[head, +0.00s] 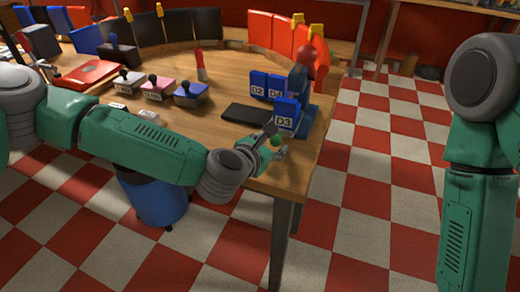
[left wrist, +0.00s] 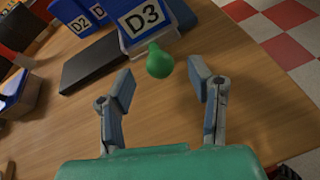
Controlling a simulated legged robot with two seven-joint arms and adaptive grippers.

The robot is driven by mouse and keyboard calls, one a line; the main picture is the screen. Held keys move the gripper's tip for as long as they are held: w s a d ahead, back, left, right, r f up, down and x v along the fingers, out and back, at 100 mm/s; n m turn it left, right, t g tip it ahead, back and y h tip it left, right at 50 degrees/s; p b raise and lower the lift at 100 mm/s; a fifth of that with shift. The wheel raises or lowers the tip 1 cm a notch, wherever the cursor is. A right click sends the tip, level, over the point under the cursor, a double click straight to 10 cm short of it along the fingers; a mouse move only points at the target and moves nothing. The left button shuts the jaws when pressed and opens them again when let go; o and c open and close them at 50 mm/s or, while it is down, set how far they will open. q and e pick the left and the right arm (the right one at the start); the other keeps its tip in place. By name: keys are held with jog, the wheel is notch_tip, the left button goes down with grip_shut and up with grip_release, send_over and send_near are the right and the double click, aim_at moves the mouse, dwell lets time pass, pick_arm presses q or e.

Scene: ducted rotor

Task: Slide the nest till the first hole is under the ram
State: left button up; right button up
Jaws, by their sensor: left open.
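A blue press (head: 303,85) with a red ball on top stands near the table's right end. A green knob (left wrist: 160,62) sticks out from below the D3 block toward my left gripper (left wrist: 161,76). The left gripper is open, with the knob just ahead of and between its fingertips, not gripped. In the head view the gripper (head: 277,142) is low at the table's front right. The nest's holes and the ram's tip cannot be made out. My right gripper is out of view.
A dark flat pad (head: 247,113) lies left of the D3 block. Blue blocks D2 (head: 258,83) and D4 (head: 275,87) stand behind. Several stamp-like pieces with black knobs (head: 158,88) are further left. The table's right edge is close to the press.

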pick_arm(q)
jog(key=v, duration=0.8)
jog(key=shift+s+r, duration=0.15)
jog(key=shift+s, duration=0.05)
jog(key=s+a+f+m+g, duration=0.2)
jog(key=s+f+m+g, duration=0.2)
jog(key=s+f+m, duration=0.45)
jog(key=s+a+f+m+g, duration=0.2)
jog(key=s+f+m+g, duration=0.1)
jog(key=s+f+m, duration=0.6)
jog(key=s+a+f+m+g+y, duration=0.2)
jog(key=s+a+m, duration=0.3)
jog(key=a, duration=0.5)
jog(key=s+a+f+m+g+y, duration=0.2)
jog(key=s+a+m, duration=0.4)
jog(key=a, duration=0.4)
notch_tip(320, 180, down, 2)
jog(key=shift+s+a+f+m+g+y, duration=0.1)
jog(key=shift+s+a+m+g+y, duration=0.2)
jog(key=shift+y, duration=0.6)
